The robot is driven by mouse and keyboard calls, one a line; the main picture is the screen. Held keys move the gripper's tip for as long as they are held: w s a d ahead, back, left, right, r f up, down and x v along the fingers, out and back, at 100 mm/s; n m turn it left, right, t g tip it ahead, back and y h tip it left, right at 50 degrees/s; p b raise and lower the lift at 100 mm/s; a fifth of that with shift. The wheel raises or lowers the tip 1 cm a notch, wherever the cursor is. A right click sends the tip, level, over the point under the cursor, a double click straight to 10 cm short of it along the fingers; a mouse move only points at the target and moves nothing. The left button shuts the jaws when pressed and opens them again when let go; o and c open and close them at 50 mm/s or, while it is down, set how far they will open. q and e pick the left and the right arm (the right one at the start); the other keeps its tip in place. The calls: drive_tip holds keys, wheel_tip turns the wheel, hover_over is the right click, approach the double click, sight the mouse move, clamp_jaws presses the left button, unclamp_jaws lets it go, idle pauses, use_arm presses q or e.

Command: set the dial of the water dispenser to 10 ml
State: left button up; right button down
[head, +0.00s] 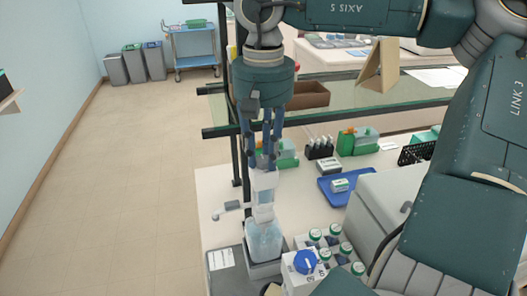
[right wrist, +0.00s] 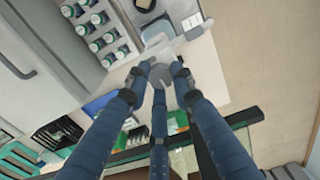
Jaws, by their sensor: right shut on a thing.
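The water dispenser (head: 264,240) is a clear, bluish bottle with a white, upright head, standing at the front left of the bench. Its spout (head: 230,206) points left. My right gripper (head: 265,160) comes down from above, its blue fingers closed around the top of the dispenser's head. In the right wrist view, the fingertips (right wrist: 160,72) meet around a grey, round top piece. The dial's marks and setting cannot be read, and the fingers partly hide the top. My left gripper is not in view.
Several green-capped bottles (head: 346,248) and a blue round knob or cap (head: 305,262) are close on the right. A blue tray (head: 334,195) lies behind them. A dark rail (head: 320,118) crosses behind my gripper. The floor on the left is clear.

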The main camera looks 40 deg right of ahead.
sight(263, 159)
drive_tip(key=c, duration=1.5)
unclamp_jaws()
drive_tip(key=shift+r, duration=0.15)
wheel_tip(263, 159, up, 12)
drive_tip(key=shift+f, duration=0.1)
